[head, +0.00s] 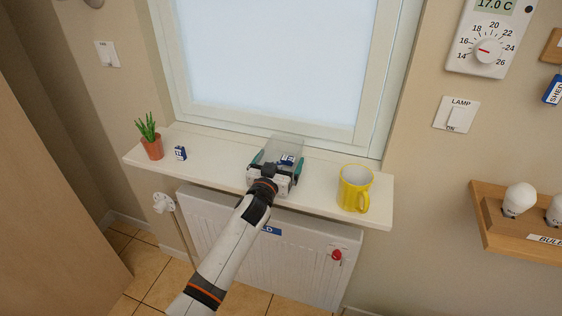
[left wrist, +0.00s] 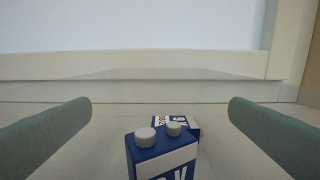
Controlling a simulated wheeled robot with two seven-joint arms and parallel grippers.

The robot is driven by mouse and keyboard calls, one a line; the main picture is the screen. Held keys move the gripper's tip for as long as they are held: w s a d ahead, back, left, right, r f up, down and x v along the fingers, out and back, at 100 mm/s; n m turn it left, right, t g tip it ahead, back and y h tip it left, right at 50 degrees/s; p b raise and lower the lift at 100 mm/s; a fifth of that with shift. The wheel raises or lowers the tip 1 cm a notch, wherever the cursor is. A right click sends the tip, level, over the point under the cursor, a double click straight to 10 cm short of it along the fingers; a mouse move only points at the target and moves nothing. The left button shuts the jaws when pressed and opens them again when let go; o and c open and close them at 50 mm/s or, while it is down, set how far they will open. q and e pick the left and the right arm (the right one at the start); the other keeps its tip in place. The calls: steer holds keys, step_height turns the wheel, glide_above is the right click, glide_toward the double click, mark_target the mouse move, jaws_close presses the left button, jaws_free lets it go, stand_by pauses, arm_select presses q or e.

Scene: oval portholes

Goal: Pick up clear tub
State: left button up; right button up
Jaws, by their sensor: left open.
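The clear tub (head: 287,145) stands on the white windowsill, close to the window frame. A blue and white battery-like block (head: 287,159) shows through it. My left gripper (head: 278,163) is at the tub, its teal fingers open, one on each side. In the left wrist view, the open fingers (left wrist: 160,110) stand wide apart, with two blue blocks with white labels between them; the nearer block (left wrist: 160,155) has two round grey caps. The tub's walls are hard to make out there, and I cannot tell whether the fingers touch them. My right gripper is not in view.
On the sill (head: 215,166), a yellow mug (head: 353,190) stands to the right, and a small blue block (head: 180,153) and a potted plant (head: 152,146) to the left. A radiator (head: 310,262) is below. The sill between the small block and the tub is clear.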

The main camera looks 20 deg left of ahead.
arm_select(q)
steer(key=c, duration=0.8)
steer(key=shift+c, duration=0.2)
steer(key=shift+r, duration=0.15)
